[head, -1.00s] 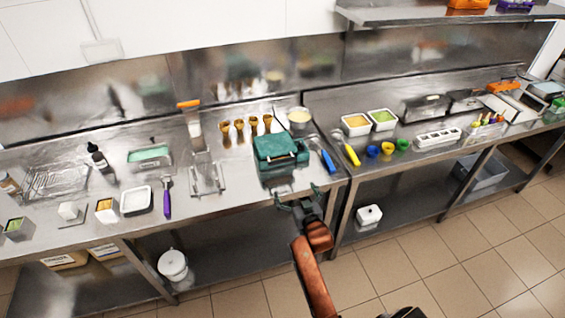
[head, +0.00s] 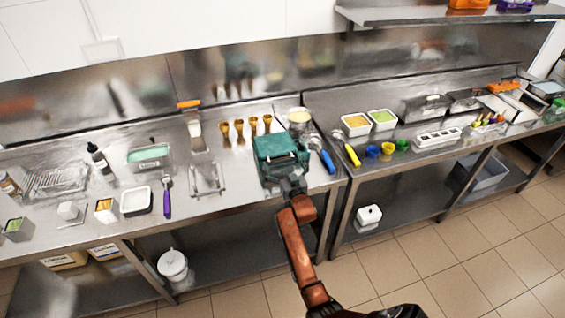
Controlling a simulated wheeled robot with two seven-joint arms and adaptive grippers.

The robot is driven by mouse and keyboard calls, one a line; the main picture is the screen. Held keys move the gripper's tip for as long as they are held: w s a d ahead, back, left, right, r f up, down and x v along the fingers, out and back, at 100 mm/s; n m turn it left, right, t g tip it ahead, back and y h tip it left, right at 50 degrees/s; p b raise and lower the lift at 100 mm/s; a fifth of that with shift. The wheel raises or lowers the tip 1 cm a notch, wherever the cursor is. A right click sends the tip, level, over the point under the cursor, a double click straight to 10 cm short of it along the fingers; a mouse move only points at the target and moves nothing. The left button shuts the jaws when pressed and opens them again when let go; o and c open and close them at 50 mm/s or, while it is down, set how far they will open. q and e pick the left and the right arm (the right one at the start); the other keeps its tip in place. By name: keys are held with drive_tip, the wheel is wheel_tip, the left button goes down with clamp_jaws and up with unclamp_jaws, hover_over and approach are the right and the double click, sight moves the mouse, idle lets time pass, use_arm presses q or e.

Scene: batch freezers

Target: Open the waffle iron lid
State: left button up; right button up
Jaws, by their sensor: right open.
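The waffle iron (head: 281,154) is a boxy dark green appliance on the steel counter, near the right end of the left counter section. Its lid is down. My right gripper (head: 291,178) is at the front of the waffle iron, close against its front edge. The gripper is open, but its fingers are small and partly hidden by the wrist, so I cannot tell whether they touch the lid or its handle. My left gripper is not in view.
A blue-handled tool (head: 327,160) lies just right of the waffle iron, with a round tub (head: 298,117) behind it. Gold cups (head: 240,131) stand behind to the left. A wire stand (head: 207,179) is to the left. The counter's front edge runs beneath my right arm.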

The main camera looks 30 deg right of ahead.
drive_tip(key=c, duration=1.6)
drive_tip(key=shift+r, duration=0.1)
